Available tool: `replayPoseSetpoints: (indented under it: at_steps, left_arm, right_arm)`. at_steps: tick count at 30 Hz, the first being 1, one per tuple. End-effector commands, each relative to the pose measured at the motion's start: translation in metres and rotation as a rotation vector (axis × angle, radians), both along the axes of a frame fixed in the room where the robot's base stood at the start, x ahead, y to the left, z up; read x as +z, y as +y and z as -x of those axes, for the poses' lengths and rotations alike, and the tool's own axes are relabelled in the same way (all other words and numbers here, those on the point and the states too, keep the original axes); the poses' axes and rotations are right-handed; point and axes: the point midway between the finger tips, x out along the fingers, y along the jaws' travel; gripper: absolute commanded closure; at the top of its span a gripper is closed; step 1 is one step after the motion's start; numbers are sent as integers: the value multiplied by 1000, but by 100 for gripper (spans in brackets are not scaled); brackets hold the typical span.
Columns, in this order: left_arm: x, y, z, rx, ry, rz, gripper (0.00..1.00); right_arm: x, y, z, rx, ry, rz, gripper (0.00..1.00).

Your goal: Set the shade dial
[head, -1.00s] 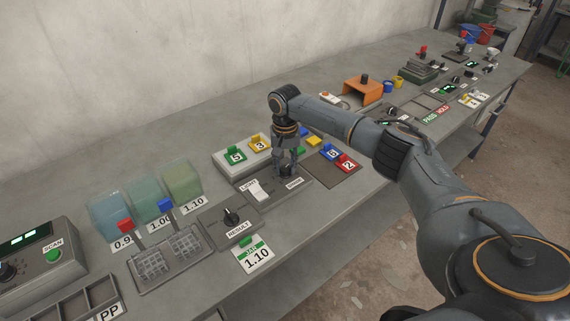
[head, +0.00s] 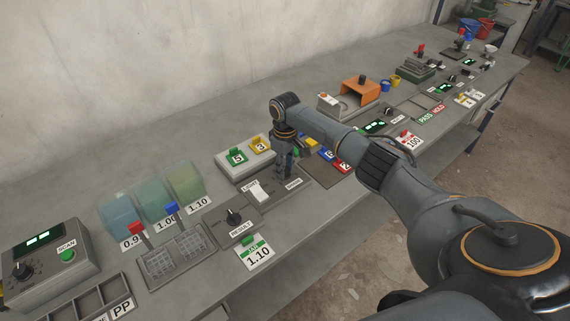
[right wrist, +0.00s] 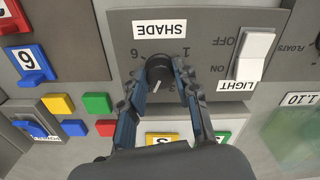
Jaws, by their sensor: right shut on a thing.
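The shade dial (right wrist: 158,72) is a black round knob with a white pointer line on a grey panel, seen in the right wrist view. Its SHADE label (right wrist: 166,28) reads upside down there, with the marks 1 and 6 beside the knob. My right gripper (right wrist: 160,78) is shut on the knob, one finger on each side. In the head view my right gripper (head: 284,172) points down over the panel and hides the dial. The white light switch (right wrist: 254,52) is on the same panel. My left gripper is not in view.
Raised green and yellow number tiles (head: 237,157) stand behind the panel. Coloured clear bins (head: 184,182) stand further left. My right arm crosses above the bench's right part.

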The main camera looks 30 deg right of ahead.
Motion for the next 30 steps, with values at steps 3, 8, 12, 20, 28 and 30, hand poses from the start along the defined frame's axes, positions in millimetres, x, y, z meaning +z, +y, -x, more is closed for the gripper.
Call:
replayPoseSetpoints:
  at_steps: [3, 8, 12, 20, 28, 30]
  left_arm:
    - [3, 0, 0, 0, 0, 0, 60]
    - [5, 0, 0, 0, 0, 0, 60]
    - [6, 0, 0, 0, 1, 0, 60]
    - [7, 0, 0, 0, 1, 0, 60]
    - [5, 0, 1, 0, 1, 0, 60]
    - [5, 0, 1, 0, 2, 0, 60]
  right_arm:
    - [0, 0, 1, 112, 2, 0, 100]
    - [-1, 0, 1, 264, 4, -1, 100]
    - [-1, 0, 1, 397, 3, -2, 100]
    - [-1, 0, 0, 643, 3, -1, 100]
    - [-1, -1, -1, 901, 2, -2, 100]
    - [-1, -1, -1, 967, 1, -1, 100]
